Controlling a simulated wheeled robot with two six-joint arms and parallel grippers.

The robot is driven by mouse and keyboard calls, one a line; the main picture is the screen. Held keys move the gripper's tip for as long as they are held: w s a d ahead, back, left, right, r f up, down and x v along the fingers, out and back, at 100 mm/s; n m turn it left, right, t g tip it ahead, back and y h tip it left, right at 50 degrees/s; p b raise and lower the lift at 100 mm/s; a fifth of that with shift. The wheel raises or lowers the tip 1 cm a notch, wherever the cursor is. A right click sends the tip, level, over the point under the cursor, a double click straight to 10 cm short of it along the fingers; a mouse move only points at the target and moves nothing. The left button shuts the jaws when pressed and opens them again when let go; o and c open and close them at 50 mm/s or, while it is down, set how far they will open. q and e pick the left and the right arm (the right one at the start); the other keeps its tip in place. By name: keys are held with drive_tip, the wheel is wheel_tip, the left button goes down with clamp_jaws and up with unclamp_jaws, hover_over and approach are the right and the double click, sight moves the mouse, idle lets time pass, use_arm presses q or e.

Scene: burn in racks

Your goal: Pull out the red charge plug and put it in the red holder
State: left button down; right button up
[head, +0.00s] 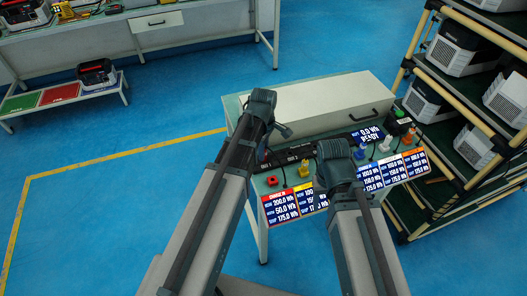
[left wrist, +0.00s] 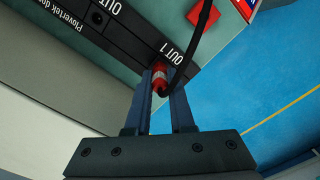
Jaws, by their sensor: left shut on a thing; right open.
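My left gripper (head: 284,130) is at the black dock (head: 300,152) on the workbench. In the left wrist view its fingers (left wrist: 162,90) are shut on the red plug (left wrist: 159,78), at the dock's edge by the "OUT 1" label. A black cable (left wrist: 203,30) curves away from the plug. I cannot tell whether the plug is seated in its socket. The red holder (head: 272,181) sits on the bench's front left, above the red-headed sign; a red piece (left wrist: 202,12) also shows in the left wrist view. My right gripper (head: 335,150) is over the dock's middle, open, its fingertips hidden.
Yellow (head: 304,170), blue (head: 360,152), white (head: 384,145) and orange (head: 410,133) pieces line the bench's front. Number signs (head: 387,172) hang below. A large drawer box (head: 320,105) stands behind the dock. A rack of power units (head: 465,50) is at the right.

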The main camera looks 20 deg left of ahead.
use_arm(q)
drive_tip(key=shift+r+p, duration=0.9)
use_arm(e)
drive_tip(key=shift+r, duration=0.9)
use_arm(q)
drive_tip(key=shift+r+p, duration=0.9)
use_arm(e)
drive_tip(key=shift+r, duration=0.9)
